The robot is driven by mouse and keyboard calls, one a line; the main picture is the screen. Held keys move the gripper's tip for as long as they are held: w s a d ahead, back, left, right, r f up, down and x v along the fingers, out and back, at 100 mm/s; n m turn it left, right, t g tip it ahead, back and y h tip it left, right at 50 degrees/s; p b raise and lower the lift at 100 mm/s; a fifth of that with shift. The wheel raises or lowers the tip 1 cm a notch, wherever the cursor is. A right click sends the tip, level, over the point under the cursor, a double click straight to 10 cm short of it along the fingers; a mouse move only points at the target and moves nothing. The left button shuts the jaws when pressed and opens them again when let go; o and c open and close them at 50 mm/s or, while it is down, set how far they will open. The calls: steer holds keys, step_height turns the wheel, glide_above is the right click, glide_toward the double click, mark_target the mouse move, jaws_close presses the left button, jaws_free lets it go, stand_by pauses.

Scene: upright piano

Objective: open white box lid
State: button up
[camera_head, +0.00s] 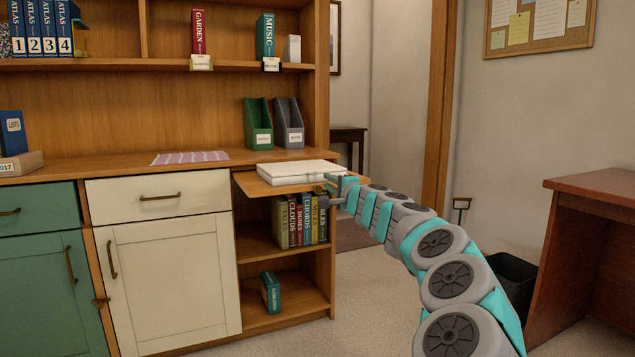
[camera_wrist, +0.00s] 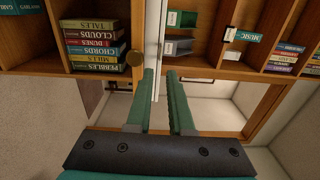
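The white box (camera_head: 298,170) is flat and closed, lying on a pulled-out wooden board (camera_head: 270,187) of the cabinet. In the wrist view the box (camera_wrist: 155,40) shows as a narrow pale strip seen edge-on, beside the board (camera_wrist: 138,25) with its round knob. My gripper (camera_head: 340,186) is at the box's right front corner in the head view. In the wrist view its two green fingers (camera_wrist: 161,73) are apart, with a gap between the tips. The tips are close to the box's edge; I cannot tell whether they touch it. Nothing is held.
Below the board is an open shelf with a row of books (camera_head: 302,220) and a small teal book (camera_head: 270,292). Green and grey file holders (camera_head: 257,124) stand on the counter behind the box. A brown desk (camera_head: 590,240) is at right.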

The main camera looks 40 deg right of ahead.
mark_target(315, 175)
steer(key=shift+x, duration=2.7)
steer(key=shift+w, duration=0.6)
steer(key=shift+w+d+p, duration=0.1)
steer(key=shift+w+p, duration=0.2)
steer(key=shift+w, duration=0.25)
steer(key=shift+c, duration=0.2)
jaws_close()
